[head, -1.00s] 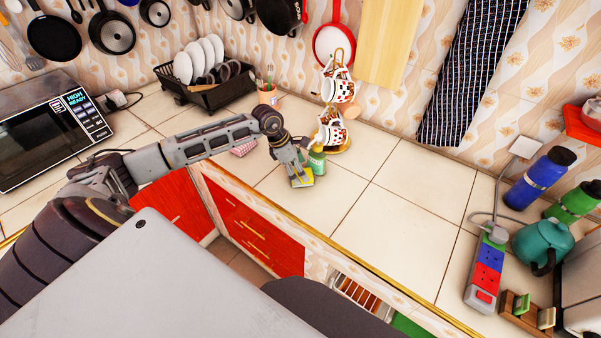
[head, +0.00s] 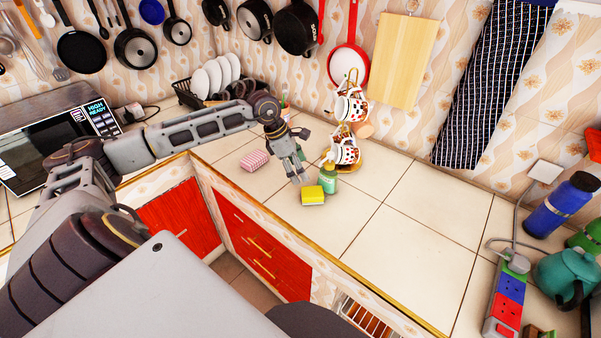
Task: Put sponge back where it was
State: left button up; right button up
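The yellow sponge (head: 313,194) with a green underside lies on the tiled counter, close in front of the green soap bottle (head: 330,178). My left gripper (head: 300,180) is just behind and left of the sponge, pointing down, apart from it. Its fingers look spread with nothing between them. My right gripper is not in view.
A pink striped block (head: 254,160) lies on the counter left of the gripper. A mug stand with patterned mugs (head: 346,152) is behind the bottle, and a dish rack (head: 188,95) is at the back. The counter to the right (head: 400,235) is clear.

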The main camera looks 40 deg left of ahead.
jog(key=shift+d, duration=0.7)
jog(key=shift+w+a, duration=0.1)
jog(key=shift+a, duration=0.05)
